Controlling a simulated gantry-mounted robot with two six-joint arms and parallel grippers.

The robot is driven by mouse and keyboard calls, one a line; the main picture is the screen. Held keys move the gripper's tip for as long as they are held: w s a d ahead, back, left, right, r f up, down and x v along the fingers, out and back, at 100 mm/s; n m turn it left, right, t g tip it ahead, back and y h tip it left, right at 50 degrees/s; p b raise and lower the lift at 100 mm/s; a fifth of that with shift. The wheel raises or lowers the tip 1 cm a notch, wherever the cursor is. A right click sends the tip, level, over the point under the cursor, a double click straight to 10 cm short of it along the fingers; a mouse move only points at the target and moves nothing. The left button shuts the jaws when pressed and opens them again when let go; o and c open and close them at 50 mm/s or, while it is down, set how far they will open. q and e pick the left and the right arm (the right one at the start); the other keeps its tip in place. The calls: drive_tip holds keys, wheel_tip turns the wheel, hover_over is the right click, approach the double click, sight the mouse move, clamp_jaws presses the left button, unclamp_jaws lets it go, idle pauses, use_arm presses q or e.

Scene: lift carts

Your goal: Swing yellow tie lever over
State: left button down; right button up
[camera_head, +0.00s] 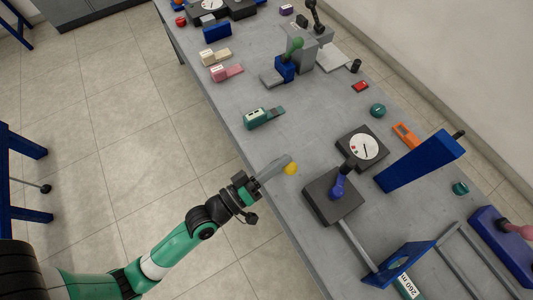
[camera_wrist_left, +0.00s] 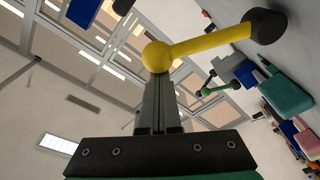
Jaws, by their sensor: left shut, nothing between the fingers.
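The yellow tie lever (camera_wrist_left: 208,42) shows large in the left wrist view. It is a yellow rod with a round ball knob at its left end and a black hub at its upper right. In the head view only its yellow knob (camera_head: 291,169) shows clearly, over the table's near edge; the rest is hidden or too small to tell. My left gripper (camera_head: 284,164) is shut and empty, with its tips at the knob. In the wrist view the shut fingers (camera_wrist_left: 158,84) end right at the knob, seemingly touching it. My right gripper is not in view.
A black block with a blue lever (camera_head: 340,184) and a round dial (camera_head: 363,146) stand right of the gripper. A green device (camera_head: 262,117) lies beyond it. A green-knobbed lever (camera_head: 294,46) stands farther back. The grey table (camera_head: 230,95) has clear room between them.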

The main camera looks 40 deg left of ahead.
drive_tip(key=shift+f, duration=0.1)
use_arm(q)
drive_tip(key=s+a+r+b, duration=0.1)
drive_tip(key=s+a+b, duration=0.3)
drive_tip(key=s, duration=0.4)
drive_tip(key=shift+s+r+b, duration=0.25)
drive_tip(key=shift+r+b, duration=0.1)
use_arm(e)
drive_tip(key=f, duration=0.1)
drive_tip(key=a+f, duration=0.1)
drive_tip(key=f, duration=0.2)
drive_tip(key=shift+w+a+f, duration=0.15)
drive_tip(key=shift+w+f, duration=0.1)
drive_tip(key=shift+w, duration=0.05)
use_arm(q)
drive_tip(key=shift+w, duration=0.1)
